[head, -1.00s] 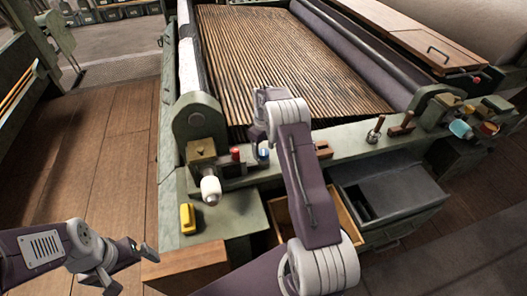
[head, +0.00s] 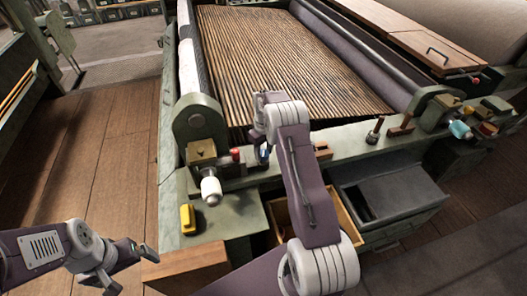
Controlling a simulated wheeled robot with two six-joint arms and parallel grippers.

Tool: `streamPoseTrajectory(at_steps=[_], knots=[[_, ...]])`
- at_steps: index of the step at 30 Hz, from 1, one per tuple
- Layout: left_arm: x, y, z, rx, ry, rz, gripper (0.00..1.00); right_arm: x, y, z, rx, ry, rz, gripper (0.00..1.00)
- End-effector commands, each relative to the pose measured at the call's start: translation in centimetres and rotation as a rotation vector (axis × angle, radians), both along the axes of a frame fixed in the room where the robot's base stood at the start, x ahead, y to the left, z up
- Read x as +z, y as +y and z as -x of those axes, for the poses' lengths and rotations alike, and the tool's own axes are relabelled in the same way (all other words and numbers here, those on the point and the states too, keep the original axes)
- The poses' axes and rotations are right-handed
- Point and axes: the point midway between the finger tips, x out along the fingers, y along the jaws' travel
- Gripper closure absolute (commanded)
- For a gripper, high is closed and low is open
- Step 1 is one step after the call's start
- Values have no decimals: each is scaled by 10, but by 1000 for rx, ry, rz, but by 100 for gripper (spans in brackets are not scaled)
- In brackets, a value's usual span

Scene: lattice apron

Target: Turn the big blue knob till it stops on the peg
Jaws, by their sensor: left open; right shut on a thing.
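The blue knob (head: 264,155) is on the green front rail of the machine, right of a small red knob (head: 236,155). Only part of the blue knob shows, because my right gripper (head: 261,146) and wrist cover it from above. My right gripper is shut on it; its fingertips are mostly hidden. The peg cannot be made out behind the arm. My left gripper (head: 129,269) is open and empty, low on the left over the wooden floor, away from the machine.
A white-ended handle (head: 210,190) and a yellow block (head: 187,219) are left of the knob. An open wooden drawer (head: 284,231) and a grey box (head: 393,194) are below the rail. Dark levers (head: 375,130) stand farther right. The floor at left is clear.

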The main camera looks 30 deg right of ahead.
Motion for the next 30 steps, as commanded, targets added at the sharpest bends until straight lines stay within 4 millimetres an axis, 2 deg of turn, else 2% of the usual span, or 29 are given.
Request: streamPoseTrajectory(at_steps=[12, 30], knots=[[16, 0, 0, 0, 0, 0, 0, 2, 0, 0, -358, -1, 0, 98], [26, 0, 0, 0, 0, 0, 0, 2, -1, -1, -927, -3, 1, 98]])
